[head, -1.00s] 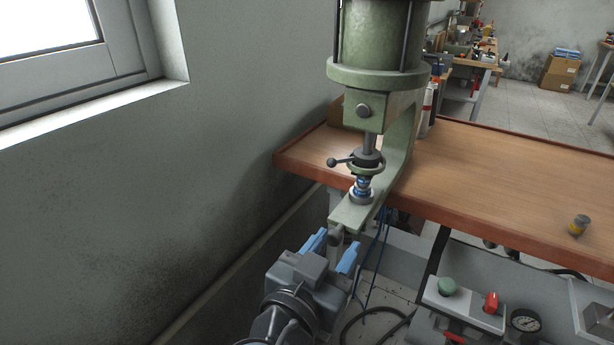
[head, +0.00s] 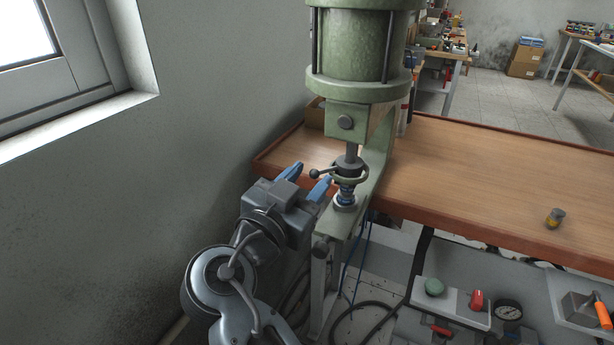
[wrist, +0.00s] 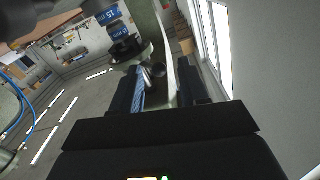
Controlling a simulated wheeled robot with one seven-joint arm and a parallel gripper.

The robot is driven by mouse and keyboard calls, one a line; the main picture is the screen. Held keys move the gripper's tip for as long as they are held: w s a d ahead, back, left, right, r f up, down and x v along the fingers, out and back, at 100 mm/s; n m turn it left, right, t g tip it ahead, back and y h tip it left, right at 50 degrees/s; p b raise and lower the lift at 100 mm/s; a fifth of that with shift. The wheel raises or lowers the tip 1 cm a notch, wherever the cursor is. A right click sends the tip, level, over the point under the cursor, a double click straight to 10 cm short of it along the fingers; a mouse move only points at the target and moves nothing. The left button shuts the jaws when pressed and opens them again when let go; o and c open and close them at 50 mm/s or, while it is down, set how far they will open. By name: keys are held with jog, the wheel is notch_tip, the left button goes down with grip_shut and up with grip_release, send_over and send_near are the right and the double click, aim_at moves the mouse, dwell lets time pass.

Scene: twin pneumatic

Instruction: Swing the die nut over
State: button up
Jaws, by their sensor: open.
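The die nut (head: 349,170) is a dark collar with a greenish ring under the ram of the green press (head: 360,55). Its short lever ends in a black ball knob (head: 314,174) that points left, towards the wall. My gripper (head: 308,178) is open, with its blue-padded fingertips at the left of the press, around the height of the knob. In the head view the knob appears between the two fingertips; contact cannot be told. In the wrist view the dark collar (wrist: 127,47) and the knob (wrist: 158,72) show just beyond my fingers (wrist: 160,80).
The wall and window are close on the left. A control box (head: 450,302) is below.

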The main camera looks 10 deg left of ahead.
jog(key=shift+w+d, duration=0.1)
jog(key=shift+c, duration=0.4)
grip_shut()
